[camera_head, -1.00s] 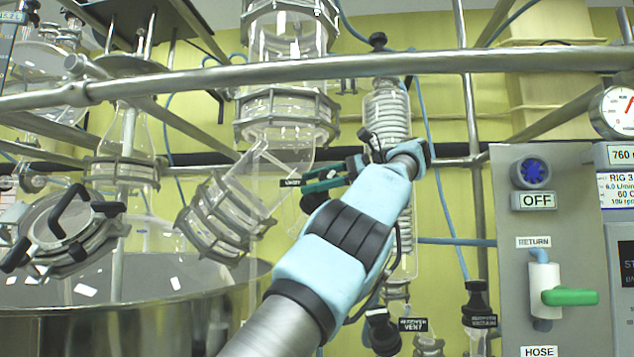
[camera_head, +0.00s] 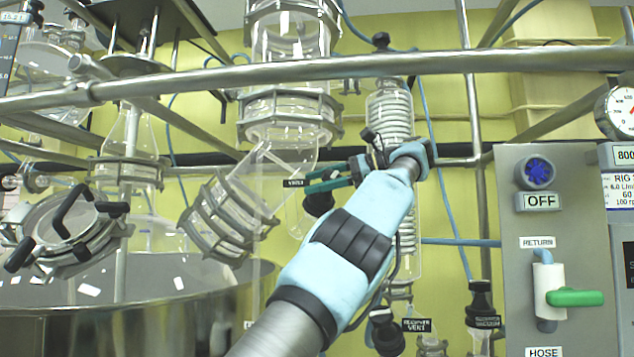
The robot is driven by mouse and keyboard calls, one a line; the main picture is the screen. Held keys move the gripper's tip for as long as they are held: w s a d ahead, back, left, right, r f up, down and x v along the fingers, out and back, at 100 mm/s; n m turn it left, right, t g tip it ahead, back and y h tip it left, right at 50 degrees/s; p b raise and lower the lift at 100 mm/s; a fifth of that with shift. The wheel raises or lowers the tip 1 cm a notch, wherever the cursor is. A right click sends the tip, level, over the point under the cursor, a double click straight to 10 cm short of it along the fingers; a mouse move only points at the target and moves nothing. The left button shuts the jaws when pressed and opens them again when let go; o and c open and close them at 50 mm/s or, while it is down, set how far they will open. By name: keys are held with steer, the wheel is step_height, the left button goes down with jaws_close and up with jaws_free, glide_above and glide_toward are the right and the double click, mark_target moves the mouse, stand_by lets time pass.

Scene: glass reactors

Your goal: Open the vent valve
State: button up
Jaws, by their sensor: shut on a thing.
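My gripper (camera_head: 312,182) reaches up from the bottom centre, its dark green fingers pointing left. The fingers are shut at a black knob (camera_head: 318,204) on the glassware below the central column. The grip itself is small and partly hidden, so how the fingers sit on the knob is unclear. A small black label (camera_head: 293,183) beside the fingertips is too small to read surely. Another black knob (camera_head: 386,336) sits lower right of my arm, beside a label (camera_head: 416,325) that seems to read "receiver vent".
A metal rail (camera_head: 380,66) crosses above my gripper. A coiled glass condenser (camera_head: 390,112) stands behind my wrist. A clamped glass branch (camera_head: 226,215) is close on the left. A grey panel (camera_head: 520,275) with a green-handled valve (camera_head: 574,298) stands at the right.

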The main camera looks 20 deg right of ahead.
steer(key=shift+r, duration=0.15)
stand_by(0.3)
steer(key=o, duration=1.4)
steer(key=shift+d, duration=0.1)
steer(key=shift+c, duration=0.2)
steer(key=shift+w+a+m, duration=0.15)
steer(key=shift+a+m, duration=0.1)
steer(key=shift+m, duration=0.15)
steer(key=shift+t, duration=0.3)
